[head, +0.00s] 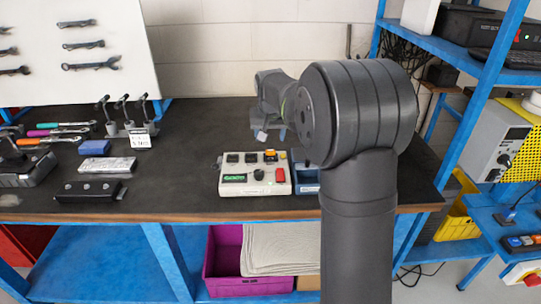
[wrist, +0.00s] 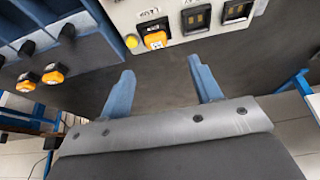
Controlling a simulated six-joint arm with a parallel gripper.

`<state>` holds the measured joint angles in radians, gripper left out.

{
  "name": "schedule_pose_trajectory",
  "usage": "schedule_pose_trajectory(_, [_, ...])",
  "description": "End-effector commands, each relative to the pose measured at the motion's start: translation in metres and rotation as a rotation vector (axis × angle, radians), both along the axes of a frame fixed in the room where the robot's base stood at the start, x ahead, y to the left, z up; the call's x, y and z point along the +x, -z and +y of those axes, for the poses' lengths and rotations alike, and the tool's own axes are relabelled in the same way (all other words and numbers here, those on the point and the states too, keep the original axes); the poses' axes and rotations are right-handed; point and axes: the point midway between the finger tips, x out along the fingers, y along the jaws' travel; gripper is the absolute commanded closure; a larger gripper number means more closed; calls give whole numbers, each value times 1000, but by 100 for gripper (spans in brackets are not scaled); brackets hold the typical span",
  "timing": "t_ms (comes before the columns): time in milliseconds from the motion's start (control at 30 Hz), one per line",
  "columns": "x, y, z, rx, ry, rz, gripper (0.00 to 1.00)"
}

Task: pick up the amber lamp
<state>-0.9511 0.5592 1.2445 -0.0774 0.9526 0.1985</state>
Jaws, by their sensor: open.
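The panel box (head: 236,186) is pale, with dark switches, a green piece and a red one, on the dark bench. An orange square piece in a black mount (wrist: 155,40) sits on its face at the top of the wrist view. A small round yellow piece (wrist: 131,41) is beside it. Two similar orange pieces (wrist: 25,84) (wrist: 53,76) are at the blue tray on the left. I cannot tell for sure which is the amber lamp. My gripper (wrist: 162,68) is open and empty, its blue fingertips apart from the panel; it shows above the box in the head view (head: 270,135).
The blue tray (head: 306,188) stands right of the panel box, partly hidden by my arm. Left are a blue block (head: 95,147), a grey plate (head: 107,165), a black block (head: 88,191) and a stand with a label (head: 141,138). Bare bench lies between these and the box.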

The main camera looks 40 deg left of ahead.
Motion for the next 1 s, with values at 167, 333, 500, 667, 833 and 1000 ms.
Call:
schedule_pose_trajectory(167, [5,17,5,0,0,0,42])
schedule_pose_trajectory(333, [7,25,5,0,0,0,42])
schedule_pose_trajectory(500, [10,49,5,-2,0,1,42])
schedule_pose_trajectory(667, [16,68,11,-1,0,1,42])
schedule_pose_trajectory(833, [16,69,12,1,0,-1,42])
schedule_pose_trajectory(1000, [16,69,12,1,0,-1,63])
